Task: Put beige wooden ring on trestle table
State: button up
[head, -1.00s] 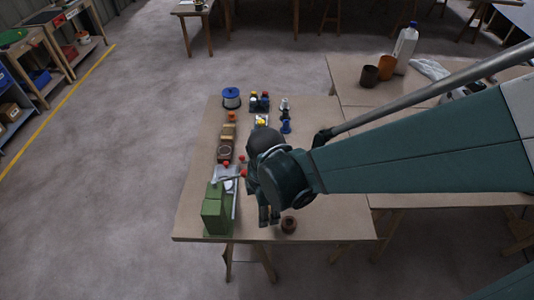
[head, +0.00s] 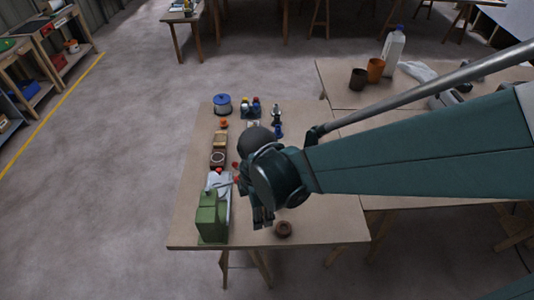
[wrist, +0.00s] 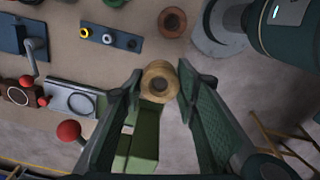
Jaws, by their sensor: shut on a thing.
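The beige wooden ring (wrist: 159,80) is between the two fingertips of my gripper (wrist: 157,84) in the wrist view. My gripper is shut on it, with the ring's hole facing the camera. In the head view my gripper (head: 263,217) hangs over the front part of the trestle table (head: 330,228), between a green block and a dark brown ring. The beige ring cannot be made out there. I cannot tell how high above the table it is held.
The dark brown ring (head: 283,229) lies near the table's front edge. The green block (head: 211,217), a red-knobbed lever (wrist: 69,130) and several small parts fill the left side. A blue spool (head: 222,104) stands at the back left. The front right tabletop is bare.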

jog(key=shift+w, duration=0.1)
jog(key=shift+w+d+r, duration=0.1)
jog(key=shift+w+d, duration=0.1)
jog(key=shift+w, duration=0.3)
jog(key=w+d+r+m+p, duration=0.25)
jog(key=w+d+m, duration=0.45)
jog(key=w+d, duration=1.5)
jog(key=w+d+m, duration=0.2)
jog(key=w+d, duration=0.4)
jog(key=d, duration=0.5)
jog(key=w+d+m, duration=0.3)
jog(key=w+d, duration=0.2)
jog(key=d, duration=0.7)
jog(key=s+d+f+m, duration=0.1)
jog(key=s+d+m, duration=0.1)
jog(key=d, duration=1.8)
jog(key=s+d+f+m+p, duration=0.1)
jog(key=s+d+m, duration=0.2)
jog(key=d, duration=1.7)
jog(key=shift+s+f+m+p, duration=0.2)
jog(key=shift+s+m+p, duration=0.1)
jog(key=shift+m, duration=0.2)
